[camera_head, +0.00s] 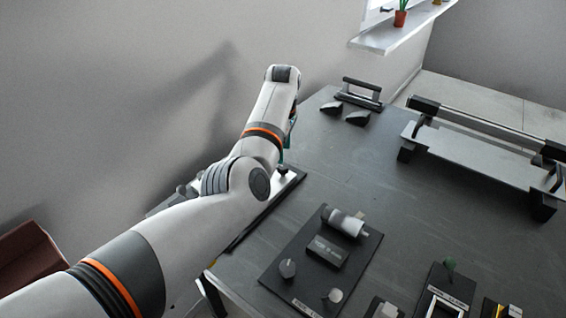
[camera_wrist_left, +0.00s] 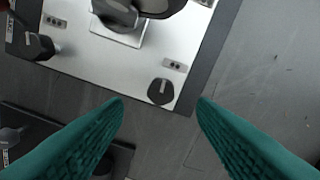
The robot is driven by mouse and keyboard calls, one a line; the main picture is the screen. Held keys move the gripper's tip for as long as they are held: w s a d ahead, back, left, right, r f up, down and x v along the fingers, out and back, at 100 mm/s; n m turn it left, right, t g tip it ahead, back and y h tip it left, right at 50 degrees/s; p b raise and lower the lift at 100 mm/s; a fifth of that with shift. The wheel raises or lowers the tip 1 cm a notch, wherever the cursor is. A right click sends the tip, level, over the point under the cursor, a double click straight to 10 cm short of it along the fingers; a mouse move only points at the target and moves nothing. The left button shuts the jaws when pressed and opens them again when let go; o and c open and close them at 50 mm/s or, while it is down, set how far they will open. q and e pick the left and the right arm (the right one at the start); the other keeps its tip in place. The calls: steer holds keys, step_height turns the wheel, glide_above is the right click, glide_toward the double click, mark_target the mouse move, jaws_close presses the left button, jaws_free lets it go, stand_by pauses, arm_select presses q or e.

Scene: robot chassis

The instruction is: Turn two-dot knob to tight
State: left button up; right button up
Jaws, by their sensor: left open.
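In the left wrist view, a light metal panel (camera_wrist_left: 85,60) with a dark border carries a dark round knob (camera_wrist_left: 161,91) with a pale pointer line. Beside this knob is a small label plate (camera_wrist_left: 175,65) with dark dots, too small to count surely. A second dark knob (camera_wrist_left: 38,46) sits at the panel's left, near another label (camera_wrist_left: 55,21). My left gripper (camera_wrist_left: 160,101) is open, with its teal fingers on either side below the nearer knob and nothing between them. In the head view, my left arm hides most of the panel and gripper; a dark knob (camera_head: 283,171) shows beside it.
A larger dark handle (camera_wrist_left: 118,14) on a square metal base stands mid-panel. In the head view, another board (camera_head: 360,262) with knobs and a cylinder lies to the right on the dark table (camera_head: 350,165). A long bar fixture (camera_head: 480,150) stands farther back.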

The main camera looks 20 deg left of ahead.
mark_target(283, 167)
arm_select(q)
step_height(283, 167, down, 6)
steer(key=shift+f, duration=0.1)
steer(key=shift+c, duration=0.5)
steer(key=c, duration=0.9)
